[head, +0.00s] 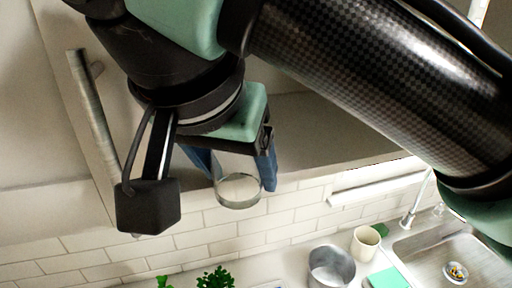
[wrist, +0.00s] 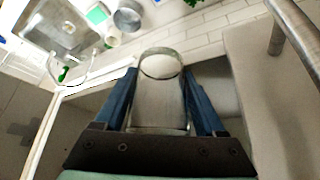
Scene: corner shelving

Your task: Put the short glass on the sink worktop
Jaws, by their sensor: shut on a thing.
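My gripper (head: 236,172) shows in the head view above the worktop, with its blue fingers pointing down. It is shut on the short glass (head: 240,190), a clear glass held between the fingers. In the wrist view the glass (wrist: 160,100) stands between the two blue fingers of my gripper (wrist: 160,98), its round end facing away from the palm. The glass is in the air, in front of the tiled wall. The steel sink (head: 462,250) is at the lower right of the head view, set in the worktop (head: 298,268).
A metal pot (head: 331,268), a cream mug (head: 365,243) and a green sponge-like block (head: 388,278) stand left of the sink. A green plant (head: 215,278) is at the bottom. A faucet (head: 410,212) rises behind the sink. A cabinet door handle (head: 92,125) is left of my gripper.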

